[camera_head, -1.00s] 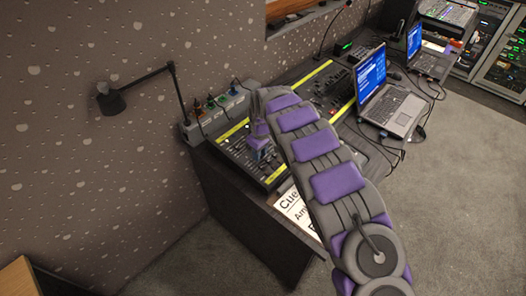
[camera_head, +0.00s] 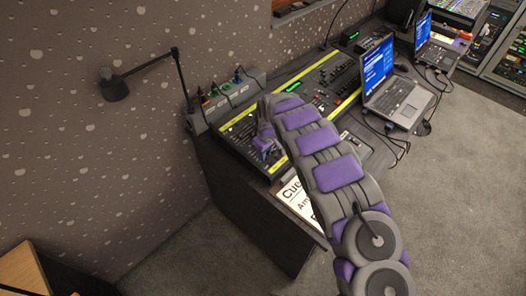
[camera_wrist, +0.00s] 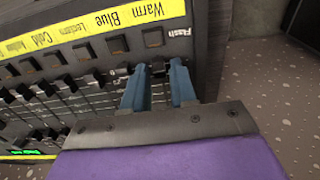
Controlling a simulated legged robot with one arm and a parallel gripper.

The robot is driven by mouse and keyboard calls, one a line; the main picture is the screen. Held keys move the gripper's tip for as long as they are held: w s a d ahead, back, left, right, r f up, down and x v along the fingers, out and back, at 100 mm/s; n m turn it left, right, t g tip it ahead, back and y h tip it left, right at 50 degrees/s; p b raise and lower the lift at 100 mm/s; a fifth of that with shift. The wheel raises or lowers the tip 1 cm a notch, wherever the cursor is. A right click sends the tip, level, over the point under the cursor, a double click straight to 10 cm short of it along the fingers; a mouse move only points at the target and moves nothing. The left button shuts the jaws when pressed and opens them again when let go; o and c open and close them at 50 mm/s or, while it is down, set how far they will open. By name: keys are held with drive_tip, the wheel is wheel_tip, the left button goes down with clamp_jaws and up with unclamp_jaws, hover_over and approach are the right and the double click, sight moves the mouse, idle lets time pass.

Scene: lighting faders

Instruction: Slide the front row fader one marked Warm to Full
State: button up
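The yellow label strip (camera_wrist: 90,32) runs across the console in the wrist view. The label Warm (camera_wrist: 145,12) is at its right end, beside Blue, Cold and others. A dark square button (camera_wrist: 152,37) sits below Warm. My gripper (camera_wrist: 159,72) has its two blue fingers apart at the console's right end, below that button. A small dark cap shows between the fingertips, in line with Warm; I cannot tell whether they touch it. In the head view my gripper (camera_head: 264,146) is low over the console (camera_head: 232,125), partly hidden by my arm.
More fader caps and slots (camera_wrist: 50,100) lie left of the fingers. A desk lamp (camera_head: 115,88) stands at the left, and a laptop (camera_head: 390,95) is to the right. A cue sheet (camera_head: 297,198) lies at the desk's front edge.

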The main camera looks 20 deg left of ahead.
drive_tip(key=shift+d+r, duration=0.15)
drive_tip(key=shift+d, duration=0.3)
drive_tip(key=shift+c, duration=1.1)
drive_tip(key=shift+a, duration=0.15)
drive_tip(key=shift+c, duration=1.3)
drive_tip(key=shift+a, duration=0.6)
drive_tip(key=shift+w+a+r+b, duration=0.15)
drive_tip(key=shift+w+a, duration=0.2)
drive_tip(key=shift+a, duration=0.35)
drive_tip(key=shift+w+a+f+b, duration=0.15)
drive_tip(key=shift+w+a, duration=0.15)
drive_tip(key=shift+a, duration=0.4)
drive_tip(key=shift+w+a+r+b, duration=0.15)
drive_tip(key=shift+w+a, duration=0.2)
drive_tip(key=shift+a, duration=0.35)
drive_tip(key=o, duration=0.5)
drive_tip(key=shift+c, duration=0.2)
drive_tip(key=shift+r, duration=0.1)
drive_tip(key=shift+r+p, duration=0.6)
drive_tip(key=shift+r, duration=0.55)
